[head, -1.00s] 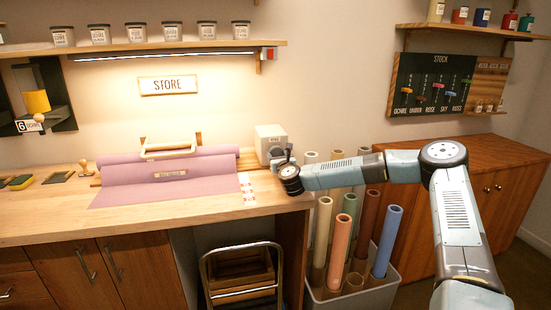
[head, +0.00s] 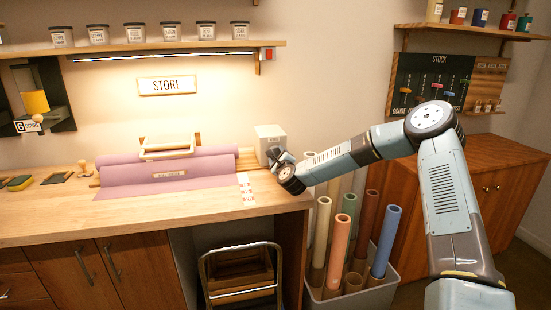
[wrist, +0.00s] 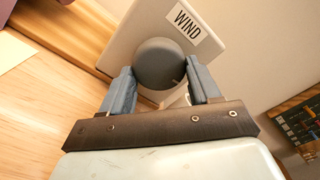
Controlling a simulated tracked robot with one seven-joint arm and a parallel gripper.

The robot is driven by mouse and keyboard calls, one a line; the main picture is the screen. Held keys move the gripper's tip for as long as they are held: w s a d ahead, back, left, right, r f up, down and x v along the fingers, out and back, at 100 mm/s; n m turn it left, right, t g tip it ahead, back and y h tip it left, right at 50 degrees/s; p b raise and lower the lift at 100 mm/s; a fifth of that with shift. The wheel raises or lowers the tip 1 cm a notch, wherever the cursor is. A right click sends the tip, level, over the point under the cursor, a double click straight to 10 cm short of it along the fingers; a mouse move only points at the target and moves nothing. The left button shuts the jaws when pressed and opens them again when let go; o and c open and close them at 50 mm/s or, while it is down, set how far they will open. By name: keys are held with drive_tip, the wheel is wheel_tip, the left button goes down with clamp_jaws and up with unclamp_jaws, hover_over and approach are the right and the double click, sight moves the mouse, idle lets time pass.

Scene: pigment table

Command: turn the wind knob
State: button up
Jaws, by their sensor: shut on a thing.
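The wind knob (wrist: 160,62) is a dark grey round knob on a pale box (wrist: 122,32) with a label reading WIND. The box also shows in the head view (head: 267,137), at the right end of the counter beside the purple roll. My gripper (wrist: 161,82) is shut on the knob, with one blue-grey finger on each side of it. In the head view my gripper (head: 277,157) is at the front of the box and hides the knob.
A purple roll (head: 165,172) lies on the wooden counter (head: 120,222) to the left. A grey bin (head: 385,287) with several coloured tubes stands below my arm. A folded step stool (head: 240,270) is under the counter.

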drive_tip(key=n, duration=0.4)
drive_tip(key=shift+s+a+n, duration=0.2)
drive_tip(key=shift+n, duration=0.2)
drive_tip(key=n, duration=0.3)
drive_tip(key=shift+n, duration=0.3)
drive_tip(key=n, duration=0.3)
drive_tip(key=shift+n, duration=0.3)
drive_tip(key=n, duration=0.4)
drive_tip(key=shift+n, duration=0.4)
drive_tip(key=o, duration=1.1)
drive_tip(key=shift+w+d+r, duration=0.1)
drive_tip(key=shift+w, duration=0.05)
drive_tip(key=shift+c, duration=0.2)
